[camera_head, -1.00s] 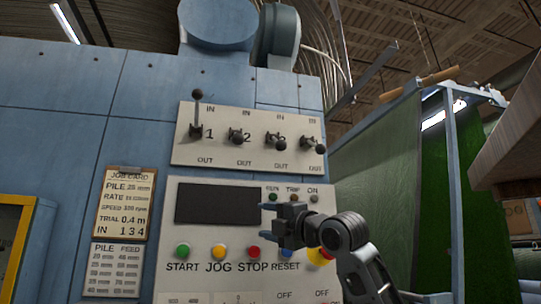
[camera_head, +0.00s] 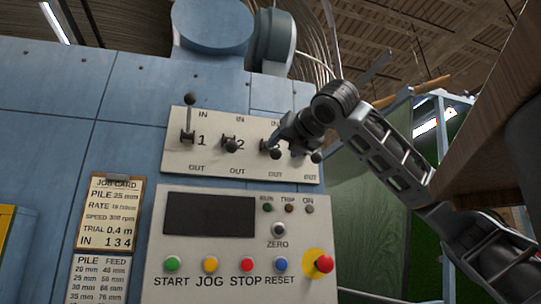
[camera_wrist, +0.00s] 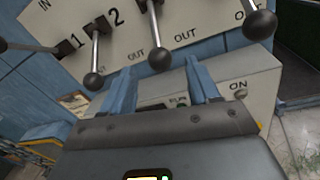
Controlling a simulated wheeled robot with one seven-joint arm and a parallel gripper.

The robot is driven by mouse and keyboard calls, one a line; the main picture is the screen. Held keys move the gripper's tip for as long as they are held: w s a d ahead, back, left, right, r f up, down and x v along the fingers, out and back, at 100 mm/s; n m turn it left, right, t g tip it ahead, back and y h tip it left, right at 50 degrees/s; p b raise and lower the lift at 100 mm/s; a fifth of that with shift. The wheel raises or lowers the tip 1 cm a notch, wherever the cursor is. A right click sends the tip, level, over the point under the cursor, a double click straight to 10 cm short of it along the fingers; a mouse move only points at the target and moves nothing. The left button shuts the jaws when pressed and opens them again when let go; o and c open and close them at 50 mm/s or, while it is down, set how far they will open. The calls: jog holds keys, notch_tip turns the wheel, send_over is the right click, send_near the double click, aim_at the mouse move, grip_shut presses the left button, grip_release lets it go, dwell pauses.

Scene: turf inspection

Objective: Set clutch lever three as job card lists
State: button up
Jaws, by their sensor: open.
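The clutch lever panel (camera_head: 190,163) carries levers with black knobs between IN and OUT marks. Lever one (camera_head: 189,101) points up to IN. Lever two (camera_head: 231,146) hangs toward OUT. Lever three's knob (camera_head: 275,153) is down on the OUT side; its base is hidden by my gripper (camera_head: 281,141). Lever four's knob (camera_head: 316,157) is also low, partly covered. In the wrist view, my gripper (camera_wrist: 160,72) is open, with lever three's knob (camera_wrist: 160,59) just ahead, between the blue fingertips; contact is unclear. The job card (camera_head: 110,211) reads IN 1 3 4.
Below is a control panel with a dark screen (camera_head: 210,214), several coloured buttons and a red emergency knob (camera_head: 323,264) on yellow. A pile and feed chart (camera_head: 100,279) hangs below the card. A brown overhanging surface (camera_head: 490,120) is close to my arm at right.

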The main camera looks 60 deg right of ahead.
aim_at(277, 152)
jog(key=p+x, duration=0.1)
jog(key=x, duration=0.6)
jog(key=shift+w+d+p, duration=0.1)
jog(key=shift+w+p, duration=0.1)
jog(key=shift+p, duration=0.2)
grip_shut()
